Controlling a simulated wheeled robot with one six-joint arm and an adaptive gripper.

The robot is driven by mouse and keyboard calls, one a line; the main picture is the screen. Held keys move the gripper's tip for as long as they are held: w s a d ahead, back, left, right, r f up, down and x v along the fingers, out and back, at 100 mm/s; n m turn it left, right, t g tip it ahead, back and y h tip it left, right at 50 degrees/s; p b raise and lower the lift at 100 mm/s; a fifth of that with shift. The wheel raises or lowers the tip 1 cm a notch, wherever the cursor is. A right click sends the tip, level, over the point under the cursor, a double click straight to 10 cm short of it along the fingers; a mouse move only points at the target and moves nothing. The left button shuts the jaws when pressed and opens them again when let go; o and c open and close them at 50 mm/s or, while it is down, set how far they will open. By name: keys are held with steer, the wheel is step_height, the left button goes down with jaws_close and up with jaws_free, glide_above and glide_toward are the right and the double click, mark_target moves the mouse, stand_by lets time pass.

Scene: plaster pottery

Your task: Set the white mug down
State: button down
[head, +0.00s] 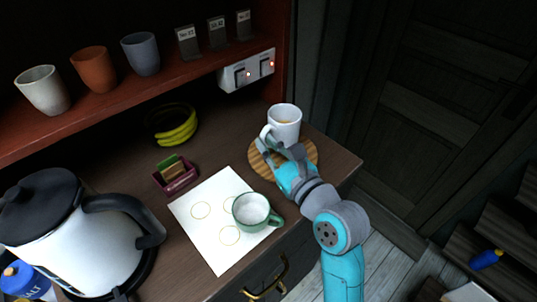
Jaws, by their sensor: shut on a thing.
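The white mug (285,122) is upright at the back right of the counter, over a round wooden board (309,160). A brownish content shows inside it. My gripper (276,147) is shut on the mug at its near left side, by the handle. The mug's base is partly hidden by my gripper, so I cannot tell whether it touches the board.
A green mug (251,209) stands on a white sheet (214,238) marked with circles. A kettle (75,235), a small purple box (176,179) and a bowl of bananas (179,132) share the counter. A shelf with cups (93,69) is behind. The counter's right edge is close to the board.

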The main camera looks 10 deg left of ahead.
steer(key=shift+f, duration=1.65)
steer(key=shift+f, duration=0.15)
steer(key=c, duration=1.2)
jaws_free()
steer(key=shift+s+d, duration=0.1)
steer(key=shift+d, duration=0.05)
steer(key=v, duration=1.1)
steer(key=shift+s+d, duration=0.25)
